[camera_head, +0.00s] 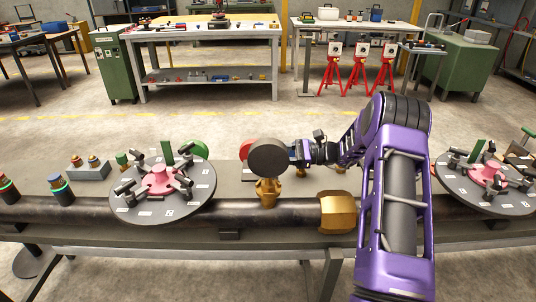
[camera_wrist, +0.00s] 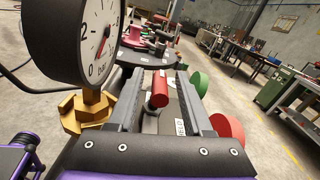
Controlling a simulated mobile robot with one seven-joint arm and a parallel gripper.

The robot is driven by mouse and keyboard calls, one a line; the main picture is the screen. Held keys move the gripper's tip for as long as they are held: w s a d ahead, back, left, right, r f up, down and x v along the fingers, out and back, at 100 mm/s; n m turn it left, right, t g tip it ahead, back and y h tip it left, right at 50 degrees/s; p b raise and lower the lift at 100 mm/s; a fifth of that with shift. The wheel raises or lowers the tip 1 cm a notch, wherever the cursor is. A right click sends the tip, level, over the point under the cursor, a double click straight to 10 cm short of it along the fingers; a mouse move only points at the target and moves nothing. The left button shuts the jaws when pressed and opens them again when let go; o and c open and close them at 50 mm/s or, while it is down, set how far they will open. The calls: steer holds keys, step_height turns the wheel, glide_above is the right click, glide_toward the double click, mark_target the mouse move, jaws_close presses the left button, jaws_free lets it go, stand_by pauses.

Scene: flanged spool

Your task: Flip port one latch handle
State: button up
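A round plate (camera_head: 146,208) with a pink hub (camera_head: 161,180) and several dark latch-like arms lies left of centre in the head view. A similar plate (camera_head: 461,197) is at the right edge. Labels are too small to tell which port is which. My gripper (camera_wrist: 160,76) is open, its two fingers apart. A red cylindrical handle (camera_wrist: 159,90) on a grey stem shows between the fingers in the wrist view; I see no contact. In the head view my gripper (camera_head: 297,154) points left behind a pressure gauge (camera_head: 268,158), which partly hides its front.
The gauge (camera_wrist: 70,42) on its brass fitting (camera_wrist: 88,112) stands close at the left finger. A red disc (camera_wrist: 228,130) and a green disc (camera_wrist: 200,83) stand at the right. A dark pipe (camera_head: 290,212) with a brass collar (camera_head: 338,212) runs along the bench.

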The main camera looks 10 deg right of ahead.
jaws_close()
steer(key=shift+n+g+b, duration=0.3)
steer(key=shift+n+g, duration=0.8)
steer(key=shift+g, duration=0.6)
steer(key=shift+o, duration=0.6)
jaws_free()
steer(key=shift+d, duration=0.1)
steer(key=d, duration=0.7)
steer(key=shift+d, duration=0.2)
